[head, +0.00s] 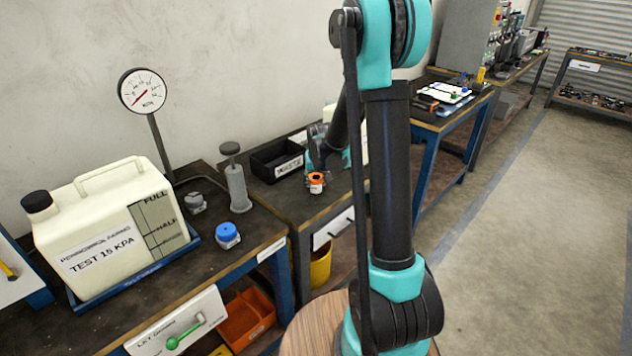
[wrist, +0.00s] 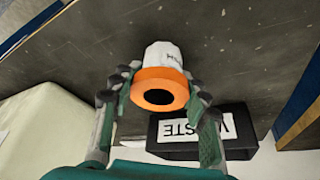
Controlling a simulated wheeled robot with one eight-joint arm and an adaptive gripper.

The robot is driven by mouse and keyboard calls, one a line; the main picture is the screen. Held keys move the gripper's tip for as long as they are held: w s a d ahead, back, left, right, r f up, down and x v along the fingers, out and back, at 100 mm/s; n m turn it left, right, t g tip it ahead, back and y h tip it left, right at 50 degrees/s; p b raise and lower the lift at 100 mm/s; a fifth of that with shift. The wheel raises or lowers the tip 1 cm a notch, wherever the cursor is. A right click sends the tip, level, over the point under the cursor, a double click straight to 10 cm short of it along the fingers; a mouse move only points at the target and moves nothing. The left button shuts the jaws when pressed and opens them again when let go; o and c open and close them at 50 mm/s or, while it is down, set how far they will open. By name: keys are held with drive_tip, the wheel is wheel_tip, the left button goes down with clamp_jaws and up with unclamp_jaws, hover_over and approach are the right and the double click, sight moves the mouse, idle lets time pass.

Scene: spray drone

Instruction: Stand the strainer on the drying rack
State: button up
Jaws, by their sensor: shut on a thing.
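My gripper (wrist: 162,88) is shut on an orange-and-white round piece (wrist: 158,78), which I take to be the strainer. It has an orange collar with a dark round opening facing the wrist camera and a white body with partly readable lettering. A finger lies on each side of the collar. In the head view the same piece (head: 316,178) shows small and orange over the dark bench, beside the black bin. I cannot tell whether it touches the bench top. I cannot make out the drying rack; my arm covers part of the benches.
The black WASTE bin (head: 265,168) is close to the gripper, and also shows in the wrist view (wrist: 168,152). On the left bench stand a cream jug (head: 100,240), a pressure gauge (head: 143,90), a grey plunger (head: 237,185) and a blue-capped piece (head: 228,234).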

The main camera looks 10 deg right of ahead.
drive_tip(key=o, duration=1.2)
drive_tip(key=shift+f, duration=0.1)
drive_tip(key=v, duration=1.2)
drive_tip(key=s+d+f, duration=0.1)
drive_tip(key=s+f, duration=0.1)
drive_tip(key=s, duration=0.6)
drive_tip(key=s+d+f, duration=0.1)
drive_tip(key=s+f, duration=0.2)
drive_tip(key=s, duration=0.6)
drive_tip(key=s+d+f, duration=0.2)
drive_tip(key=s, duration=0.7)
drive_tip(key=shift+s+d+f, duration=0.1)
drive_tip(key=shift+s+f, duration=0.05)
drive_tip(key=shift+f, duration=0.1)
